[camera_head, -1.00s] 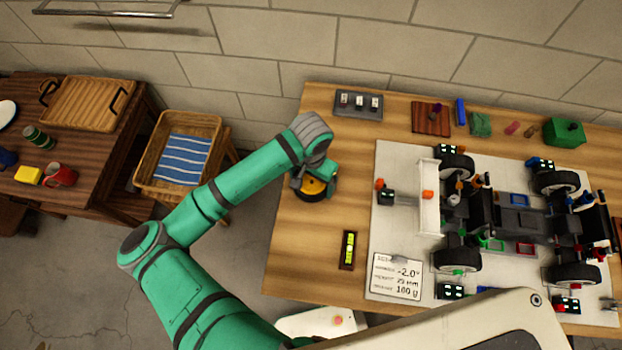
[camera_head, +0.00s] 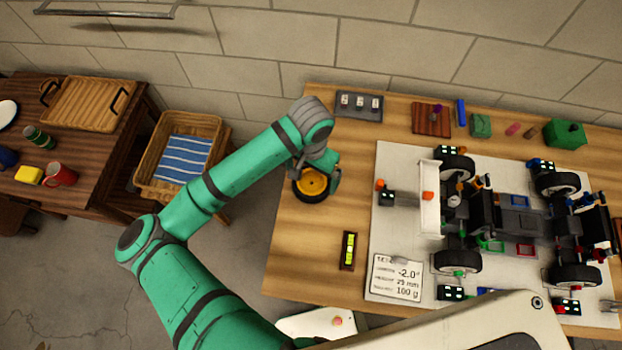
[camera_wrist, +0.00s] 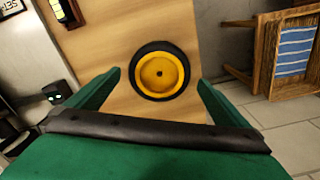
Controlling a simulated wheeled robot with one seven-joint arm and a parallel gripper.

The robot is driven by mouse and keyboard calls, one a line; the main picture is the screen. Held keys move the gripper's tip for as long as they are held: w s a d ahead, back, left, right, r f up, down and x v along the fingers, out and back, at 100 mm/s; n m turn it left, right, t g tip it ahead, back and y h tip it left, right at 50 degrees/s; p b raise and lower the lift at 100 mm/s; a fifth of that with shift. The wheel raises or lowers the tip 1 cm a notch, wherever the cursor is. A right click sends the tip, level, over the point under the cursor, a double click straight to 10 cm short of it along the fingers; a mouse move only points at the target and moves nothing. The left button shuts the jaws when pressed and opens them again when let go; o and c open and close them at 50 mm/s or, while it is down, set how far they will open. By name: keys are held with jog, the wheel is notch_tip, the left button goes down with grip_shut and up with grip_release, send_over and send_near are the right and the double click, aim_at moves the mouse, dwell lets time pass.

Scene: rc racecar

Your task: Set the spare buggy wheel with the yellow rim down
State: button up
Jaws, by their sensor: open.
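The spare buggy wheel (camera_head: 311,184), a black tyre with a yellow rim, lies flat on the wooden table near its left edge. It also shows in the wrist view (camera_wrist: 159,70), rim face up. My gripper (camera_head: 316,172) is just above and behind the wheel in the head view. In the wrist view my gripper (camera_wrist: 158,80) is open, with one green finger on each side of the wheel. A gap shows between each finger and the tyre there, so nothing is gripped.
The buggy (camera_head: 515,221) stands on a white board (camera_head: 400,165) to the right. A small yellow level (camera_head: 348,250) and a readout card (camera_head: 396,278) lie in front. A grey switch tray (camera_head: 359,105) sits behind. The basket (camera_head: 145,175) stands left of the table.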

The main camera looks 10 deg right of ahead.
notch_tip(320, 180, up, 6)
jog(key=r, duration=0.1)
jog(key=d+r+t+h, duration=0.1)
jog(key=d+r+h, duration=0.25)
jog(key=d, duration=0.65)
jog(key=d+r+t+h, duration=0.1)
jog(key=d+r+h, duration=0.1)
jog(key=d+h, duration=0.5)
jog(key=w+d+r+n+t+h, duration=0.35)
jog(key=d+r+n+t, duration=0.2)
jog(key=d+r, duration=0.2)
jog(key=s+a+f+n+t+y, duration=0.45)
jog(key=a+f, duration=0.25)
jog(key=a, duration=0.2)
jog(key=s+a+f+n+t+y, duration=0.3)
jog(key=a+f+n+t+y, duration=0.15)
jog(key=a+f, duration=0.35)
jog(key=s+a+f+m+g+y, duration=0.1)
jog(key=s+a+m+y, duration=0.4)
jog(key=s+a, duration=1.1)
jog(key=s, duration=0.4)
jog(key=shift+a, duration=0.3)
jog(key=shift+s+f+m, duration=0.1)
jog(key=shift+m, duration=0.15)
